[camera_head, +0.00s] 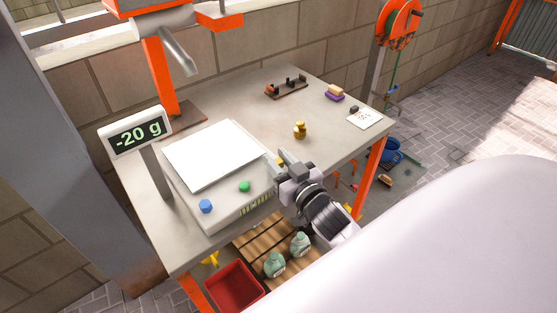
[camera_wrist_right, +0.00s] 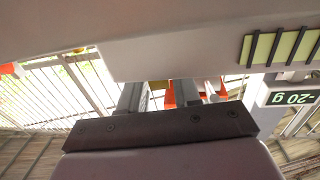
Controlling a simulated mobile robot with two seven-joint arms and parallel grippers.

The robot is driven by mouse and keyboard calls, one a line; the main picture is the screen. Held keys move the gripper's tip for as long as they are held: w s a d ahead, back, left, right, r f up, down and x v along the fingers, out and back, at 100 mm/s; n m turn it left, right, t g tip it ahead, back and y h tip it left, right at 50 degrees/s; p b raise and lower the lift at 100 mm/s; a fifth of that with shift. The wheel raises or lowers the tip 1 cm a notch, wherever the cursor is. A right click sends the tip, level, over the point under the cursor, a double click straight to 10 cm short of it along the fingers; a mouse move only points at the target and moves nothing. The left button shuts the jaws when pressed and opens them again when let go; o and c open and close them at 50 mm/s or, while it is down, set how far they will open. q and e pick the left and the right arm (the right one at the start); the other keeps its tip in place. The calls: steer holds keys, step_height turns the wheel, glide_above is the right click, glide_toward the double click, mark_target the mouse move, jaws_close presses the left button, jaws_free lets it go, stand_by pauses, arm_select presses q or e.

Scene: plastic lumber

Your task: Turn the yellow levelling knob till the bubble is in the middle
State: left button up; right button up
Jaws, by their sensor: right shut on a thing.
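A white bench scale (camera_head: 216,155) with a flat plate stands on the grey table. Its display (camera_head: 138,133) reads -20 g, and the display also shows upside down in the wrist view (camera_wrist_right: 291,98). A blue knob (camera_head: 206,206) and a green knob (camera_head: 244,186) sit at its front. At its right corner, a small yellow piece (camera_head: 281,160), likely the yellow knob, shows at the fingertips of my right gripper (camera_head: 279,167). The gripper is shut on it; the fingers hide most of it. I cannot make out a bubble. My left gripper is not in view.
A striped yellow-green strip (camera_head: 257,205) is on the scale's front side. A brass weight (camera_head: 300,130), a dark rack (camera_head: 287,88), a purple-and-tan block (camera_head: 335,93) and a paper (camera_head: 365,119) lie on the table. A red bin (camera_head: 234,287) is below. The table's middle is mostly clear.

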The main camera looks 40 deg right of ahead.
steer(key=o, duration=0.9)
steer(key=shift+s, duration=0.55)
steer(key=shift+s+a+b, duration=0.15)
steer(key=shift+s+b, duration=0.3)
steer(key=shift+s, duration=2.55)
